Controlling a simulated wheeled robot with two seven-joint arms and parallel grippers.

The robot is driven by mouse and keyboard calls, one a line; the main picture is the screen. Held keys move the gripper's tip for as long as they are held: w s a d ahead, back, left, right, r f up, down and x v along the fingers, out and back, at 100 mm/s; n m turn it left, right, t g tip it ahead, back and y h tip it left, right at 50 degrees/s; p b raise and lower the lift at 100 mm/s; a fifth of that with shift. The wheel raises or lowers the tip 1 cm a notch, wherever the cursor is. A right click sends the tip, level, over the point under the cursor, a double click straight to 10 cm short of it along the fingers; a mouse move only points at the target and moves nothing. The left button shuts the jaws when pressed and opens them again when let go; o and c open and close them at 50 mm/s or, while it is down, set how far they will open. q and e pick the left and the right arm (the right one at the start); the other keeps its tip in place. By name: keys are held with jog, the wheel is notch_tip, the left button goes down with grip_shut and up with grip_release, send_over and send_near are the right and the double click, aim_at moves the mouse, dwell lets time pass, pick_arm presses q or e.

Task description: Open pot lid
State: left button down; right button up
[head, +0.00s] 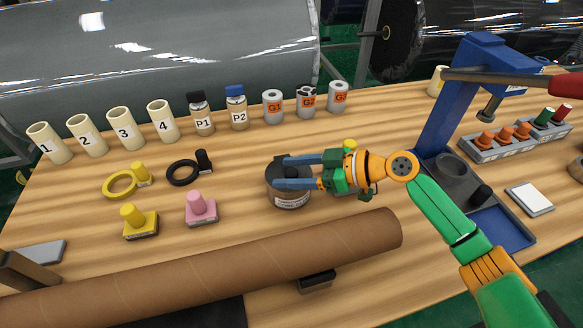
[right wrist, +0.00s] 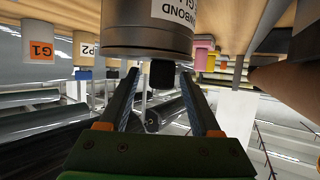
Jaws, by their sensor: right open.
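The pot (head: 290,198) is a dark grey can with a white label. It stands on the table near the middle, behind the long cardboard tube. Its black lid knob (right wrist: 162,75) shows in the right wrist view, where the pot (right wrist: 150,42) appears upside down. My right gripper (head: 284,172) reaches in from the right over the pot's top. Its two fingers are open, one on each side of the knob, with gaps visible in the right wrist view. The fingers hide part of the lid in the head view. My left gripper is out of view.
A long cardboard tube (head: 220,262) lies across the front. Yellow and black rings, stamps (head: 201,208), numbered cups (head: 125,128), and labelled bottles and cans stand left and behind. A blue press (head: 455,95) and a rack (head: 515,140) are at right.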

jog(key=shift+s, duration=0.2)
jog(key=c, duration=0.5)
grip_shut()
dwell(0.6)
